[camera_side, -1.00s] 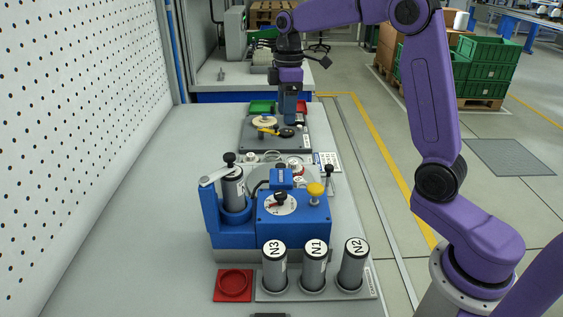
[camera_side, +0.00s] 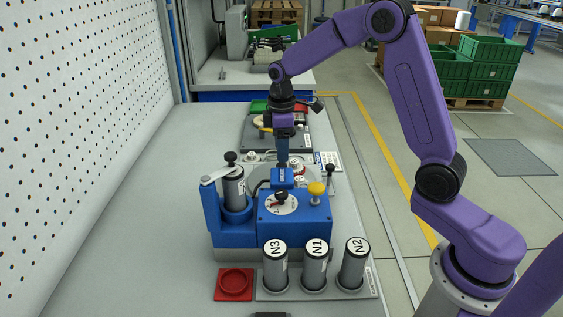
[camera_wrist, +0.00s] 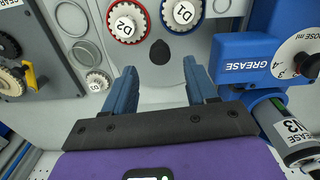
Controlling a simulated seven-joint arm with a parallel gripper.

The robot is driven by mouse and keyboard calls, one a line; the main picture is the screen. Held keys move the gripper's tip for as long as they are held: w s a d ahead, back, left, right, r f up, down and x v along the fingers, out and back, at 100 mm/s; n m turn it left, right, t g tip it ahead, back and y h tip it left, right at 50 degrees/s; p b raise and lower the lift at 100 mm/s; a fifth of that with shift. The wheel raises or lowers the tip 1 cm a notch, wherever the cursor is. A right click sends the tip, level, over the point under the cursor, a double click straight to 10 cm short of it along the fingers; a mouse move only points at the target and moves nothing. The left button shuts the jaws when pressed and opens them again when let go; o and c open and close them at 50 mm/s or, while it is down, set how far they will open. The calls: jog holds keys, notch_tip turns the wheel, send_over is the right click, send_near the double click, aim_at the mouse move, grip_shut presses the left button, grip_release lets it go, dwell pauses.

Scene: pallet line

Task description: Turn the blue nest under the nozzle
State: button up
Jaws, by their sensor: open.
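My gripper (camera_side: 283,163) points down over the grey turntable area (camera_side: 262,166), behind the blue grease machine (camera_side: 300,222). In the wrist view my gripper (camera_wrist: 160,85) is open, with its two blue fingers apart and nothing between them. A dark drop-shaped part (camera_wrist: 160,52) lies just beyond the fingertips.
Grey canisters N3 (camera_side: 275,268), N1 (camera_side: 315,268) and N2 (camera_side: 354,266) stand in front of the machine. A red tray (camera_side: 234,284) lies beside them. A yellow knob (camera_side: 316,188) and a black-topped post (camera_side: 330,175) rise near my gripper. The bench's left side is clear.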

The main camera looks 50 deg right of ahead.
aim_at(282, 164)
jog(key=shift+f, duration=2.65)
grip_shut()
